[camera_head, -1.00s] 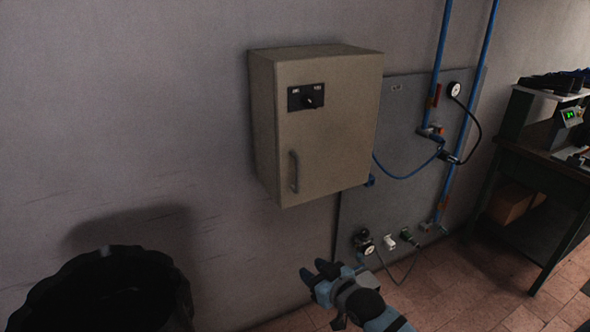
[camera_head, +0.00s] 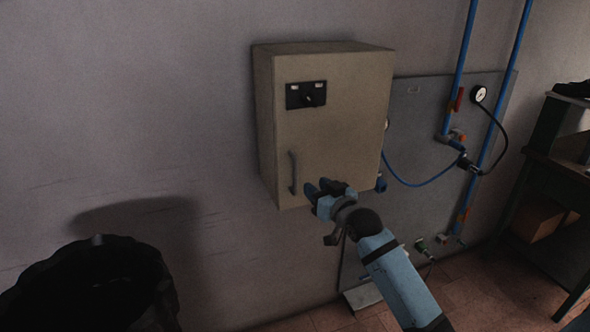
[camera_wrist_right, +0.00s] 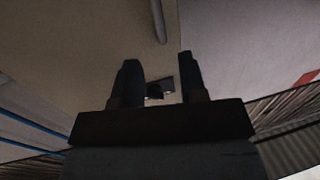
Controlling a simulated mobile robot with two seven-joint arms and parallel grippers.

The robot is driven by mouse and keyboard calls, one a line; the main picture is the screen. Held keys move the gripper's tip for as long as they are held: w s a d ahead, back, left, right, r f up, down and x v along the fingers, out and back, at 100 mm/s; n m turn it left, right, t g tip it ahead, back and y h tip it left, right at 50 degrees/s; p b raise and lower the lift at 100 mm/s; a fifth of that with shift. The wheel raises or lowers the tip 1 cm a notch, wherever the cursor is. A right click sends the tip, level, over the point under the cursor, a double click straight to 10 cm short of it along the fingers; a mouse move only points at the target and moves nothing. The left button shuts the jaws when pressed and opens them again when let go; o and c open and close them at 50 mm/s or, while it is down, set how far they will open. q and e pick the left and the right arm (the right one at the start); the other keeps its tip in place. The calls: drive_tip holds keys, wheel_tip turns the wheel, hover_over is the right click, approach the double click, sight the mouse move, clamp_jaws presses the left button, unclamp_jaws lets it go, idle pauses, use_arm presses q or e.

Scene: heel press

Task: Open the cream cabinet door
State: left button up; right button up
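The cream cabinet (camera_head: 335,120) hangs on the wall with its door shut. A grey vertical bar handle (camera_head: 293,172) is at the door's lower left, and a black switch plate with a knob (camera_head: 306,95) is at the upper left. My right gripper (camera_head: 318,187) is just right of the handle, in front of the door's lower part, and apart from the handle. In the right wrist view its two fingers (camera_wrist_right: 160,80) are spread with nothing between them. My left gripper is not in view.
A grey panel (camera_head: 425,120) with blue pipes (camera_head: 468,45), a gauge (camera_head: 480,94) and a blue hose is right of the cabinet. A dark bin (camera_head: 90,290) stands at the lower left. A workbench (camera_head: 560,170) is at the right edge. The wall left of the cabinet is clear.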

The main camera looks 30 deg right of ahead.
drive_tip(key=p, duration=0.1)
hover_over(295, 191)
drive_tip(key=shift+w+d+f, duration=0.1)
drive_tip(key=shift+w+d, duration=0.15)
drive_tip(key=shift+w, duration=0.05)
clamp_jaws()
